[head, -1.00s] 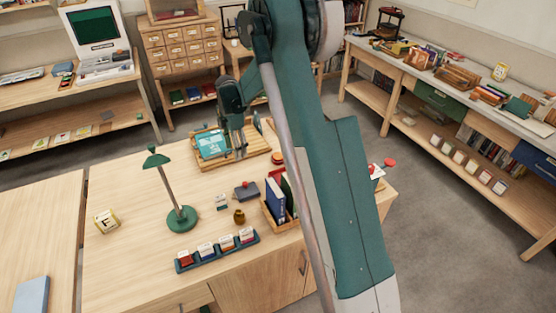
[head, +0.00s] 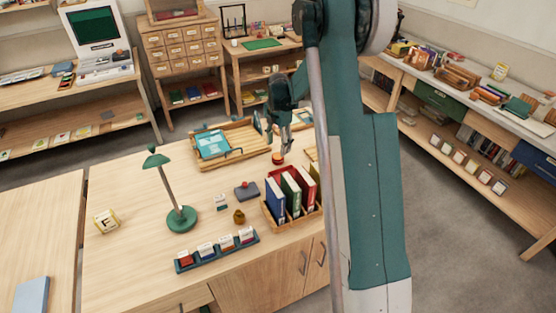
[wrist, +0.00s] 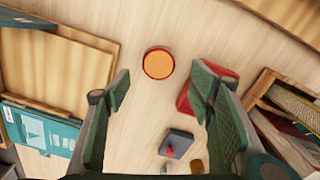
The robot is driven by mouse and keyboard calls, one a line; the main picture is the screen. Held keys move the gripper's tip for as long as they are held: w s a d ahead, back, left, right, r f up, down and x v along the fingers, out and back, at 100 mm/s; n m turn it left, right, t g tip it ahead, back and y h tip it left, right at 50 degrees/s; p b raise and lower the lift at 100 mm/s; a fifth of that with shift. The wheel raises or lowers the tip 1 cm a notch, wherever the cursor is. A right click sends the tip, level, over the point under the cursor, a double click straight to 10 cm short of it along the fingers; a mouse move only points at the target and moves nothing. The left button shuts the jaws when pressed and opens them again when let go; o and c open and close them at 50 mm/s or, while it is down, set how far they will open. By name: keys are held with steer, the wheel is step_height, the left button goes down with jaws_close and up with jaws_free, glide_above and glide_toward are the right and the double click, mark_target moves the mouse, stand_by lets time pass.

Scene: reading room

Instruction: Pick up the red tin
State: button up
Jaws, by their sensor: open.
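The red tin (head: 278,159) is small and round and stands on the desk, just right of the wooden tray. In the wrist view the tin (wrist: 158,63) shows from above, with an orange top and a red rim. My gripper (head: 277,143) is close to the tin in the head view. In the wrist view my gripper (wrist: 160,82) is open, with its fingers spread wide and nothing between them. The tin lies beyond the fingertips, roughly centred between them. Its height below the fingers is hard to tell.
A wooden tray (head: 254,160) with a teal item lies left of the tin. A wooden holder (head: 286,224) with several binders stands nearer the front; a red binder (wrist: 184,100) is partly behind the right finger. A dark block with a red knob (head: 247,191) and a green lamp (head: 182,219) stand nearby.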

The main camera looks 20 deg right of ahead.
mark_target(278, 156)
steer(key=shift+f, duration=0.15)
steer(key=shift+f, duration=1.15)
steer(key=shift+f, duration=0.15)
steer(key=shift+w+f+b, duration=0.15)
steer(key=shift+f+b, duration=0.35)
steer(key=shift+f, duration=2)
steer(key=c, duration=1)
steer(key=shift+r, duration=0.2)
steer(key=shift+r+p, duration=0.55)
steer(key=shift+r, duration=4.3)
